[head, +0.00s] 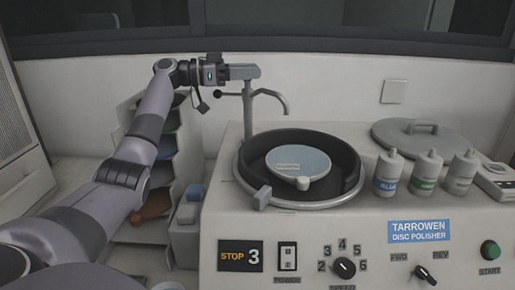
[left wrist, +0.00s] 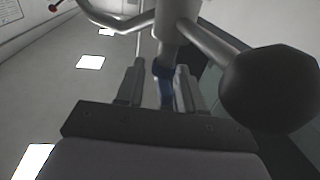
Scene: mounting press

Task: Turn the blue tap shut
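The tap is a grey post (head: 248,112) with a curved spout (head: 278,94), standing behind the polisher bowl. A side lever with a dark ball (head: 218,94) sticks out to its left. My left gripper (head: 256,72) is level at the top of the post. In the left wrist view a blue part (left wrist: 165,88) of the tap shows between the two fingers of the gripper (left wrist: 158,88). A gap shows beside the blue part, so the fingers look open around it. A big dark ball (left wrist: 270,90) is close on the right. My right gripper is not seen.
The bowl (head: 338,203) with a pale blue disc (head: 298,161) is in front of the tap. Several bottles, including one labelled blue (head: 390,174), and a grey lid (head: 420,138) stand to the right. Shelves with coloured sheets (head: 165,145) are behind my left arm.

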